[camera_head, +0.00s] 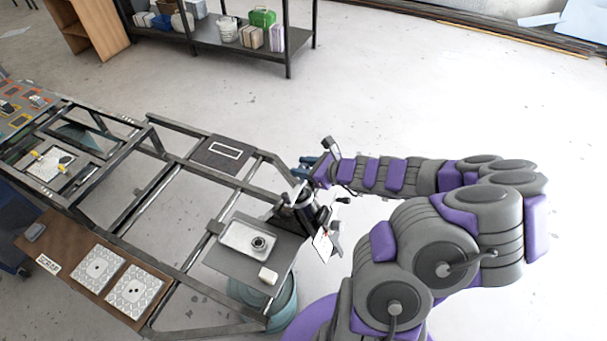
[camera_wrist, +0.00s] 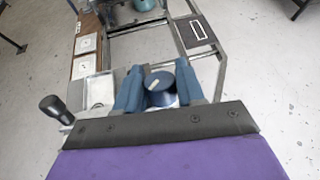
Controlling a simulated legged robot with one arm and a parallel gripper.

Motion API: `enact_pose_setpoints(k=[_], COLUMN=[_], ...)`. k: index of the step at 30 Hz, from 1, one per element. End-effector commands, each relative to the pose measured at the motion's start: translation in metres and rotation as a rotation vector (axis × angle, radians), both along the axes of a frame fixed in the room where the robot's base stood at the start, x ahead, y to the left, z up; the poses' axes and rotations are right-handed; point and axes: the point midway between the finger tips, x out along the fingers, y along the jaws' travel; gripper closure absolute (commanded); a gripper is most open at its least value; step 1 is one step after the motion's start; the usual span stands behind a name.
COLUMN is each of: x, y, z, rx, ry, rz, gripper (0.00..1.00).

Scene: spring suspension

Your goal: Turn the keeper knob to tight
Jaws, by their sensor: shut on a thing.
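The keeper knob (camera_wrist: 159,86) is a round dark blue cap with a pale pointer mark, seen in the wrist view between the two blue fingers of my gripper (camera_wrist: 159,92). The fingers are shut on its sides. The pale mark slants up to the right; no tight marking is readable. In the head view my gripper (camera_head: 308,168) is at the right side of the metal frame (camera_head: 185,262), by a dark upright fitting (camera_head: 298,205). I cannot make out the knob clearly there.
A black-knobbed lever (camera_wrist: 56,107) stands left of my gripper in the wrist view. A white tray (camera_head: 248,238) with a round part sits on the frame's plate. A teal bucket (camera_head: 283,303) stands below. A shelf (camera_head: 225,36) is at the back; the floor beyond the frame is clear.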

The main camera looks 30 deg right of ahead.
Motion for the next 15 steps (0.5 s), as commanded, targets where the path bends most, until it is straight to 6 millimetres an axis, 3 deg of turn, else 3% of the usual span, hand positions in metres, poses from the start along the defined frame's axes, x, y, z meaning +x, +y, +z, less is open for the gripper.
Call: enact_pose_setpoints(k=[15], x=[-0.0002], y=[-0.0005], z=[-0.0016], rx=[-0.021], ry=[-0.015], rz=[-0.063], gripper=[0.92])
